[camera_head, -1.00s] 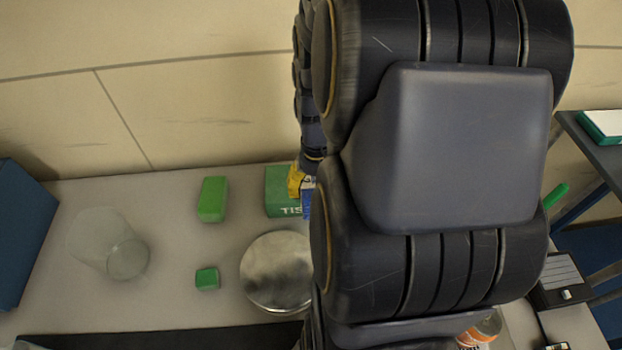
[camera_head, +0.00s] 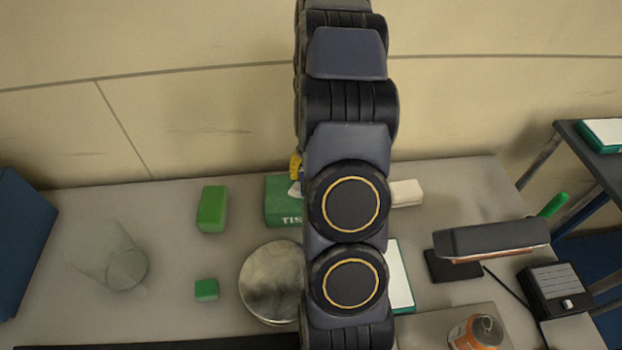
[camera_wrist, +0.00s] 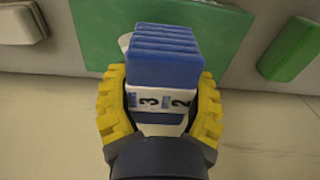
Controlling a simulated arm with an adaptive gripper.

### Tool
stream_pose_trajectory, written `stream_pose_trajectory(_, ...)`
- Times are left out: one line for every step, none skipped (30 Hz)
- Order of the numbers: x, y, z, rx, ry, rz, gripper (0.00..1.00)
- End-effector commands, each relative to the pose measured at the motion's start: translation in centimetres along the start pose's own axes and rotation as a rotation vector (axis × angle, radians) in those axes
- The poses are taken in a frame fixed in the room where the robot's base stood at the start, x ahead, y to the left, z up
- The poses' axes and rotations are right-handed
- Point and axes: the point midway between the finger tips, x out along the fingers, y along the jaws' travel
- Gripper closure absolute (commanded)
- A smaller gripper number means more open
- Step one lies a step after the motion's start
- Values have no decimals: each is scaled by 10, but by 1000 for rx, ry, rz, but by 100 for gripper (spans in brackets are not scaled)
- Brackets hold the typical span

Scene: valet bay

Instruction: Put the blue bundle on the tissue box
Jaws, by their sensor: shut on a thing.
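The blue bundle (camera_wrist: 160,55), a stack of blue strips with a white band printed with numbers, is between the yellow fingers of my gripper (camera_wrist: 160,100) in the wrist view. My gripper is shut on it. The green tissue box (camera_wrist: 95,45) lies behind the bundle in that view, with a bit of white tissue beside the bundle. In the head view the tissue box (camera_head: 284,210) stands near the wall, its right part hidden by my arm. A yellow piece of my gripper (camera_head: 295,166) shows above it; the bundle is hidden there. Contact with the box cannot be told.
Left of the box are a green block (camera_head: 212,209), a smaller green block (camera_head: 206,290) and a clear glass (camera_head: 118,262). A round metal disc (camera_head: 268,282) lies in front. To the right are a pale block (camera_head: 406,192), a lamp (camera_head: 490,240) and an orange can (camera_head: 476,332).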

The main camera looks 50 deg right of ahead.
Motion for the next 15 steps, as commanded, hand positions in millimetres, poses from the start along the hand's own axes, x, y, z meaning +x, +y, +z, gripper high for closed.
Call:
stream_pose_trajectory(1,0,-2,0,1,0,76)
stream_pose_trajectory(3,0,-3,0,1,0,76)
stream_pose_trajectory(5,0,-5,0,2,0,76)
stream_pose_trajectory(7,0,-7,0,2,0,76)
stream_pose_trajectory(12,0,-6,0,0,0,76)
stream_pose_trajectory(19,0,-5,0,-5,0,76)
stream_pose_trajectory(24,0,-4,0,-6,0,76)
stream_pose_trajectory(29,0,-4,0,-6,0,76)
stream_pose_trajectory(34,0,-5,0,-3,0,76)
stream_pose_trajectory(36,0,-5,0,-1,0,76)
stream_pose_trajectory(37,0,-6,0,0,0,76)
stream_pose_trajectory(37,0,-6,0,2,0,76)
stream_pose_trajectory(37,0,-6,0,3,0,76)
stream_pose_trajectory(37,0,-6,0,3,0,76)
stream_pose_trajectory(36,0,-6,0,3,0,76)
